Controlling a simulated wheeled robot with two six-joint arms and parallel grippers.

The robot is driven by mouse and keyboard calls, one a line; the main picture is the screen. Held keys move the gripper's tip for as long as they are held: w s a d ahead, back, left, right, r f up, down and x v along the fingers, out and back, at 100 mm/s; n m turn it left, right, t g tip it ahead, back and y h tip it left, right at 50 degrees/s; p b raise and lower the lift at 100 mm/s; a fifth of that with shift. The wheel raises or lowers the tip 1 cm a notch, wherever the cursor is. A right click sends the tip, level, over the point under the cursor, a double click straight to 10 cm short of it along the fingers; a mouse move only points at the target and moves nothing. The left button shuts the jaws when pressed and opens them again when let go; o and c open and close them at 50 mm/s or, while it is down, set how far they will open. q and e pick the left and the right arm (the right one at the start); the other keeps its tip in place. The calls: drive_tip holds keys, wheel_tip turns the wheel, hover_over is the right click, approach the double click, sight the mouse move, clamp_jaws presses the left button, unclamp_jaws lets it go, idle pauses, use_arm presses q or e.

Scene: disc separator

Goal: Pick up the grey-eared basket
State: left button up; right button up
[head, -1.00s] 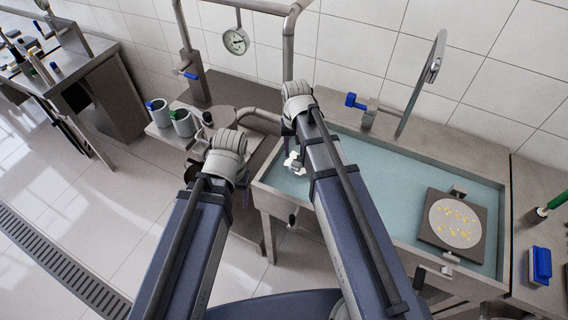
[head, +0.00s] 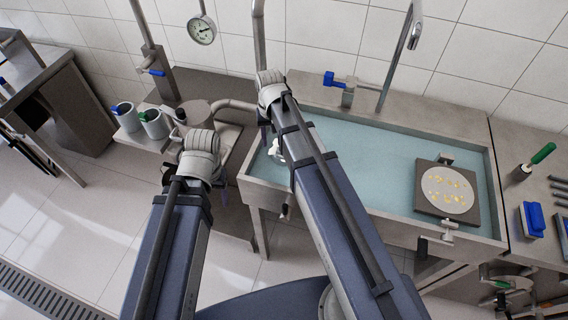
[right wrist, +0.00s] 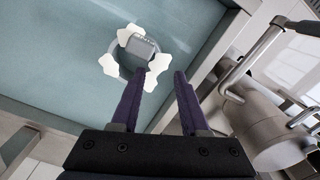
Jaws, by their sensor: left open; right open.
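A dark square holder with two pale grey ears (head: 424,196), which looks like the basket, sits at the right end of the water-filled sink. A pale round disc (head: 447,190) with yellow bits lies on it. My right gripper (right wrist: 160,74) is open and empty at the sink's left end. Beyond its fingertips in the right wrist view is a grey ring with white lobes (right wrist: 134,50); it shows partly behind my arm in the head view (head: 275,151). My left gripper (head: 196,182) is open, mostly hidden by its wrist, left of the sink and far from the holder.
The sink rim (head: 470,248) surrounds the water, with a tap (head: 414,30) behind. Two grey mugs (head: 154,124) stand on a left shelf. A blue brush (head: 533,219) and a green-handled tool (head: 541,155) lie on the right counter.

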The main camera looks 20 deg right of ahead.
sight(273, 151)
use_arm(q)
drive_tip(key=shift+f+b, duration=0.7)
drive_tip(key=shift+f, duration=0.55)
use_arm(e)
drive_tip(key=shift+f, duration=1.2)
drive_tip(key=f+b, duration=0.5)
drive_tip(key=shift+s+f, duration=0.2)
use_arm(q)
wheel_tip(273, 151, down, 5)
drive_tip(key=shift+f, duration=0.1)
use_arm(e)
drive_tip(key=shift+r, duration=0.1)
drive_tip(key=shift+c, duration=0.2)
clamp_jaws()
